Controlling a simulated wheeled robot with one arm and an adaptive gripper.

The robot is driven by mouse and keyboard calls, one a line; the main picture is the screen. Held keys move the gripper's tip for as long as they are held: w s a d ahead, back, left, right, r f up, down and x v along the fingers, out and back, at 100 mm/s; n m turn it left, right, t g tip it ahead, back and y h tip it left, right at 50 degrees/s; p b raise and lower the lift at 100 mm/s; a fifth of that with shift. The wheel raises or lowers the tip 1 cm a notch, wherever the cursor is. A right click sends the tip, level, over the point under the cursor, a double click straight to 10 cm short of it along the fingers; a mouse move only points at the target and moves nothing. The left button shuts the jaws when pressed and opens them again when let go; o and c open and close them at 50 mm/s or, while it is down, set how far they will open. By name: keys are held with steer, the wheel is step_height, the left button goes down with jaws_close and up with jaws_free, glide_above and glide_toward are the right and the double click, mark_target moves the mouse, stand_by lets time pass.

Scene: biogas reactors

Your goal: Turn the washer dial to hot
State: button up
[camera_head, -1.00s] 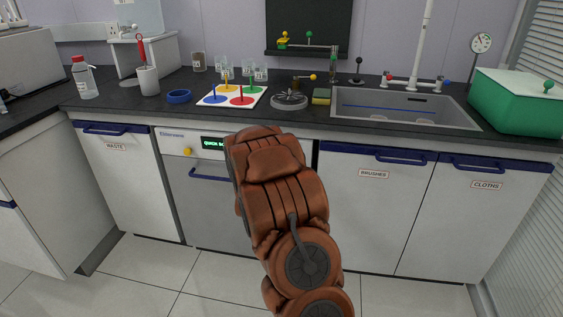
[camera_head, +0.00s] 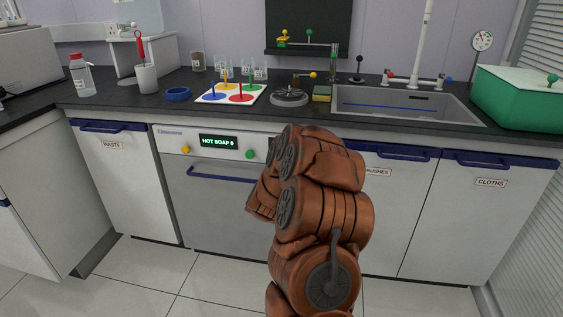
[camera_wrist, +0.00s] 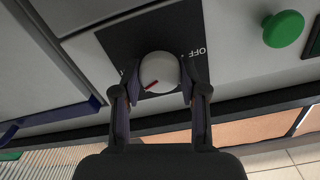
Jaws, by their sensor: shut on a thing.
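The washer (camera_head: 215,205) is a grey-white front-loading machine under the counter, with a blue handle. Its display (camera_head: 218,142) reads "HOT SOAP 0". The dial (camera_wrist: 158,72) is a round white knob with a red pointer mark, on a dark plate with "OFF" printed beside it. In the wrist view the red mark points to the lower left, away from "OFF". My gripper (camera_wrist: 160,88) is shut on the dial, one finger on each side. In the head view my arm hides the dial and the gripper.
A yellow button (camera_head: 185,150) and a green button (camera_head: 249,154) are on the washer panel; the green one also shows in the wrist view (camera_wrist: 283,28). The counter edge runs above the panel. Cabinets marked "WASTE" and "CLOTHS" flank it. The floor in front is clear.

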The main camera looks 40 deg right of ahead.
steer(key=shift+m+b, duration=1.3)
steer(key=shift+m, duration=1)
steer(key=o, duration=1.1)
steer(key=shift+o, duration=0.2)
steer(key=v, duration=0.7)
steer(key=shift+a, duration=0.25)
